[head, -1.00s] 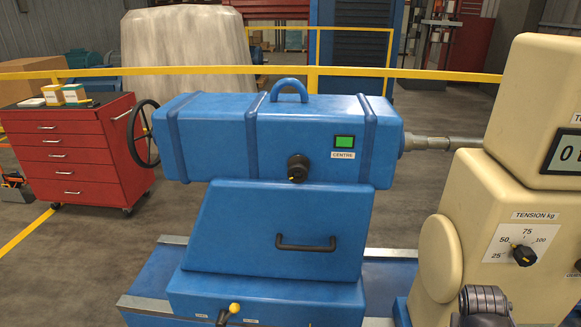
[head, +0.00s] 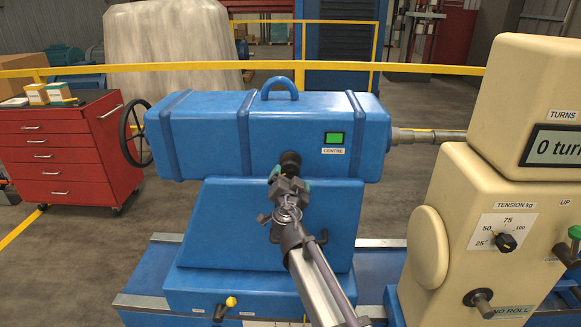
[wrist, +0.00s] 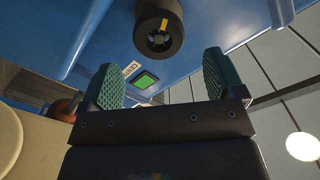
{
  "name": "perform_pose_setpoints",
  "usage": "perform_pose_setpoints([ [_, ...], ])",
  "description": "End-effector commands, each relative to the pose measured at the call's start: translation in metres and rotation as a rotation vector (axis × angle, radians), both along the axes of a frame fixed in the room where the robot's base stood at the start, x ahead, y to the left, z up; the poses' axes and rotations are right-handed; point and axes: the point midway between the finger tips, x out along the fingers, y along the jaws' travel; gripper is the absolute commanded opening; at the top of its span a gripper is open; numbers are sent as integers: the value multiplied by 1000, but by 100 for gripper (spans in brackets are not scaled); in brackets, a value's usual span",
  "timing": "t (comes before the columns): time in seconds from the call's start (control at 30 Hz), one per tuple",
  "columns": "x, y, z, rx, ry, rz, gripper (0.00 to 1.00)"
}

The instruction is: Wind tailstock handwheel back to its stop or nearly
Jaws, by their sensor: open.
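The tailstock (head: 215,135) is a blue housing on a blue pedestal. Its black spoked handwheel (head: 136,133) is on the left end, seen nearly edge-on, with nothing touching it. A grey stepped spindle (head: 425,136) sticks out at the right end. A dark round knob (head: 290,160) is on the front face; in the wrist view the knob (wrist: 160,28) shows a yellow mark and lies just beyond the fingertips. My gripper (head: 290,179) is open and empty just below the knob. In the wrist view my gripper (wrist: 158,62) shows green ribbed pads spread wide.
A green lamp (head: 334,139) marked CENTRE is right of the knob. A cream console (head: 470,200) stands at right, its display (head: 560,147) reading "0 turn", cut off. A yellow-tipped lever (head: 230,303) is low in front. A red drawer cabinet (head: 70,150) stands beyond the handwheel.

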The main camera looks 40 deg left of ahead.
Motion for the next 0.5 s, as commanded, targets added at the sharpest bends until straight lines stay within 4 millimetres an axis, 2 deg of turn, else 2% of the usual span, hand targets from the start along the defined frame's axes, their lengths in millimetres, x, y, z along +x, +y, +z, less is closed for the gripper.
perform_pose_setpoints([
  [0.03,11,10,0,0,0,-1,88],
  [0.23,50,38,0,0,0,-1,88],
  [0.37,63,47,0,0,-1,-1,88],
  [0.5,65,47,0,0,-1,-1,88],
])
